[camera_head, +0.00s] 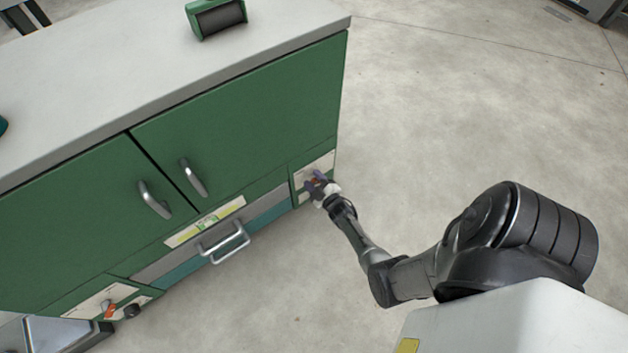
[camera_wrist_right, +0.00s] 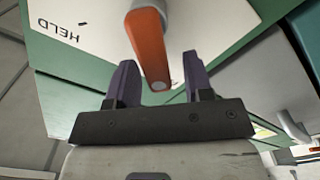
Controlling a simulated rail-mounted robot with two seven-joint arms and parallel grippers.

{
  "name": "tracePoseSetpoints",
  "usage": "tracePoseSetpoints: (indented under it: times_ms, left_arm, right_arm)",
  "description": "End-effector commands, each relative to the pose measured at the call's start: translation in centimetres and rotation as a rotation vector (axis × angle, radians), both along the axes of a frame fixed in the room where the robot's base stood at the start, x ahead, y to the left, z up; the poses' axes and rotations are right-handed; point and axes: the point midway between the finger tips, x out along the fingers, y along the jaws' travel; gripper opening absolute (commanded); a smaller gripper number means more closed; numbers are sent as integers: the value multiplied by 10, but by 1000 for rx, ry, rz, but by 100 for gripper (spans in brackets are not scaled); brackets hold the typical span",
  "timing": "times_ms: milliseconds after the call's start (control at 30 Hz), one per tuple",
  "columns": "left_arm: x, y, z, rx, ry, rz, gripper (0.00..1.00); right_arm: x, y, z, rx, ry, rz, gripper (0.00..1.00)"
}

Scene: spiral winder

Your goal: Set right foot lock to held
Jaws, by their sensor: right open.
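The right foot lock is an orange lever (camera_wrist_right: 151,48) on a grey hub, on a white plate (camera_wrist_right: 95,22) marked HELD. The HELD text (camera_wrist_right: 58,31) shows upside down at the plate's left in the right wrist view, and the lever points away from it, down the picture. In the head view the plate (camera_head: 322,162) is at the cabinet's lower right corner. My right gripper (camera_head: 319,186) is at this plate; in the wrist view its open purple fingers (camera_wrist_right: 160,78) stand either side of the lever's tip. Contact cannot be told.
The green cabinet (camera_head: 250,105) has two door handles and a metal pull handle (camera_head: 227,243) left of the lock. The floor (camera_head: 450,110) to the right is clear.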

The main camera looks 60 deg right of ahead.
Motion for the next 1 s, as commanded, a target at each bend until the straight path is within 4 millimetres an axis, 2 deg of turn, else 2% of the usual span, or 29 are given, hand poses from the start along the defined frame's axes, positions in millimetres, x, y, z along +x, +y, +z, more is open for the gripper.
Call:
tracePoseSetpoints:
  times_ms: [67,567,833,1000]
  left_arm:
    - [0,0,0,0,0,0,47]
    - [0,0,0,0,0,0,47]
    - [0,0,3,0,-1,0,47]
    - [0,0,9,0,-1,0,47]
  right_arm:
    - [0,0,0,0,0,0,47]
    - [0,0,0,0,0,0,0]
    - [-1,-1,2,25,-12,0,0]
    - [-2,-4,5,103,-46,1,0]
